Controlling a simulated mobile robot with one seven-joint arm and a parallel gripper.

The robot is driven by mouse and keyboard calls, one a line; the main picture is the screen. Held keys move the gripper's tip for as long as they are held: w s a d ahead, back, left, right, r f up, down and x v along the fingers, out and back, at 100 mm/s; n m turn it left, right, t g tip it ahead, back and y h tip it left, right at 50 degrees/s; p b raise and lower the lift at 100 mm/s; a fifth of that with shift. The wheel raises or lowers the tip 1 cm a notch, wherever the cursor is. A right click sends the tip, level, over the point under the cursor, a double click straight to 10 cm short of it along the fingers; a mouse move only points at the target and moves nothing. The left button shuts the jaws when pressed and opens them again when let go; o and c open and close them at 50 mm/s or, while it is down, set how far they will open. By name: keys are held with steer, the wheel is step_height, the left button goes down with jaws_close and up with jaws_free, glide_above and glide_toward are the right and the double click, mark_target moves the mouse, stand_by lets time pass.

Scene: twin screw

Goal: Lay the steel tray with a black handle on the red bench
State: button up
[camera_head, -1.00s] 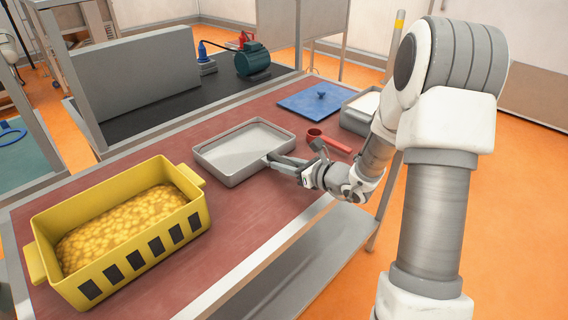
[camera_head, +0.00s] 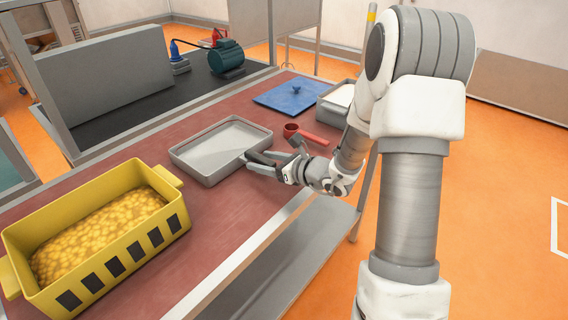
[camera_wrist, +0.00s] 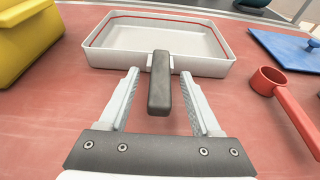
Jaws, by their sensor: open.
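The steel tray (camera_head: 221,147) with a black handle rests on the red bench (camera_head: 208,215), between the yellow crate and the blue lid. In the wrist view the tray (camera_wrist: 162,62) lies straight ahead. Its black handle (camera_wrist: 160,85) points toward me. My gripper (camera_wrist: 161,78) is open, with one finger on each side of the handle. The fingers look apart from the handle. In the head view my gripper (camera_head: 262,164) is at the tray's near right edge, and it partly hides the handle.
A yellow crate (camera_head: 125,262) of yellow pieces stands left of the tray. A red scoop (camera_head: 306,137), a blue lid (camera_head: 290,95) and a grey container (camera_head: 330,115) lie to the right. A grey panel (camera_head: 104,75) and a green motor (camera_head: 226,57) stand behind.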

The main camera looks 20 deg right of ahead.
steer(key=p+v, duration=0.1)
steer(key=v, duration=1.5)
steer(key=shift+s+d+r, duration=0.15)
steer(key=shift+s+r, duration=0.1)
steer(key=shift+s, duration=0.1)
